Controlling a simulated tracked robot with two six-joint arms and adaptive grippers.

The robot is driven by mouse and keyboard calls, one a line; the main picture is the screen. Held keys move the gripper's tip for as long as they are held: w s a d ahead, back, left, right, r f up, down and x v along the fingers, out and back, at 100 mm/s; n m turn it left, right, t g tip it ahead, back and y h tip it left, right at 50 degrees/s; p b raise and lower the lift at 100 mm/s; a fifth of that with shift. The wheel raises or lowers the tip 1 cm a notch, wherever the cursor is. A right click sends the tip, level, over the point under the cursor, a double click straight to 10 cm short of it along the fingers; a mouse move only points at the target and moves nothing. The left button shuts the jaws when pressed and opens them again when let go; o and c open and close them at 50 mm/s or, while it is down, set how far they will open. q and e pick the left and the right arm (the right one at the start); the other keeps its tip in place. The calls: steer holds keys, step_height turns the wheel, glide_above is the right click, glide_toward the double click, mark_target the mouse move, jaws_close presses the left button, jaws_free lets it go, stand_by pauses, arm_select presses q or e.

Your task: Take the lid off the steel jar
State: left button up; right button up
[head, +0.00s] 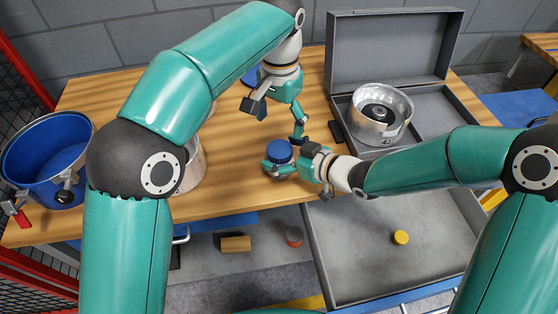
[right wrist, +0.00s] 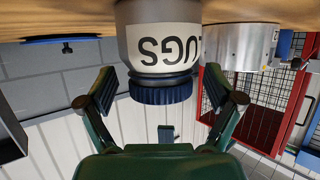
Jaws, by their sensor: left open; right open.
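A jar with a ribbed dark blue lid (head: 279,151) stands on the wooden bench in the head view, its body mostly hidden. In the right wrist view, which is upside down, the grey jar (right wrist: 128,14) has a pale label with dark letters, partly cut off, and its lid (right wrist: 161,90) is on. My right gripper (head: 284,160) is open, with its fingers on either side of the jar at about lid height; in the right wrist view (right wrist: 162,92) gaps show between the fingers and the lid. My left gripper (head: 278,118) is open and empty, above the bench behind the jar.
An open grey case (head: 392,45) holds a round metal part (head: 381,112) at the right. A blue-lined bin (head: 45,150) stands left. A pale container (head: 192,168) is partly behind my left arm. An open drawer (head: 350,270) below holds a yellow piece (head: 400,237).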

mark_target(279, 148)
jaws_close()
arm_select(q)
steer(key=m, duration=0.4)
steer(key=shift+f, duration=4.05)
steer(key=c, duration=1.2)
steer(key=n, duration=0.6)
steer(key=shift+c, duration=0.2)
arm_select(e)
steer(key=shift+s+f, duration=0.1)
